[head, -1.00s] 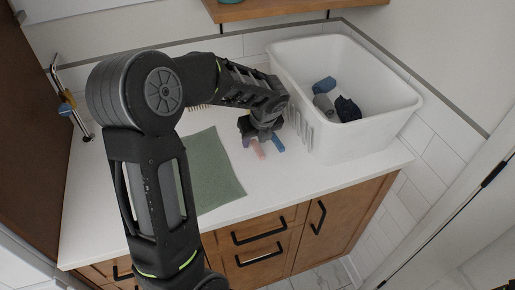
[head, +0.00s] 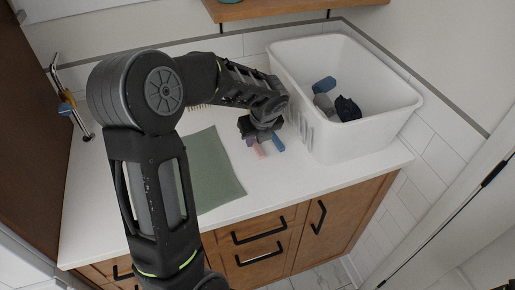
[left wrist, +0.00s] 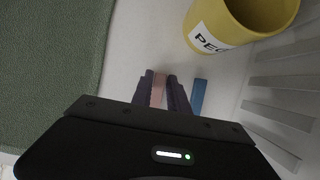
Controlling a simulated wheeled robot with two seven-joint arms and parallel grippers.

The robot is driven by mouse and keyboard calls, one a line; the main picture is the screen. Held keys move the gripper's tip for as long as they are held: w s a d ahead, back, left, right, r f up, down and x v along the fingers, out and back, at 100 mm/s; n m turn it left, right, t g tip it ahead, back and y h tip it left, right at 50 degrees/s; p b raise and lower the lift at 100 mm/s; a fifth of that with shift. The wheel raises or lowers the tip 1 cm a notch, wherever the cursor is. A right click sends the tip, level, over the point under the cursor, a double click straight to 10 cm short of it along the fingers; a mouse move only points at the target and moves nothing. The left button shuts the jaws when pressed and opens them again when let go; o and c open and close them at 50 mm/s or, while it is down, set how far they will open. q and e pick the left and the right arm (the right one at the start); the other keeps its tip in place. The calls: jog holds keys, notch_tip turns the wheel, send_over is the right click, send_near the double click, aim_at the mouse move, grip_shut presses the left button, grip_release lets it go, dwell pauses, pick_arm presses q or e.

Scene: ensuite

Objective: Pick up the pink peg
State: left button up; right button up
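The pink peg (head: 261,151) lies on the white counter, left of a blue peg (head: 279,145). In the left wrist view the pink peg (left wrist: 158,90) lies between my two fingers, with the blue peg (left wrist: 198,97) outside them to the right. My left gripper (head: 263,140) is low over the counter, pointing down, its fingers on either side of the pink peg (left wrist: 160,84). It looks open, with a small gap beside the peg. The near end of the peg is hidden by the gripper body. My right gripper is not in view.
A yellow cup (left wrist: 242,22) with a partly visible "PEG" label stands close by in the left wrist view. A white basket (head: 368,137) with dark cloth items stands to the right. A green mat (head: 212,170) lies to the left.

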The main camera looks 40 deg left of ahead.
aim_at(255, 142)
pick_arm(q)
grip_shut()
jog(key=shift+r, duration=0.1)
notch_tip(255, 142, up, 10)
dwell(0.7)
dwell(0.4)
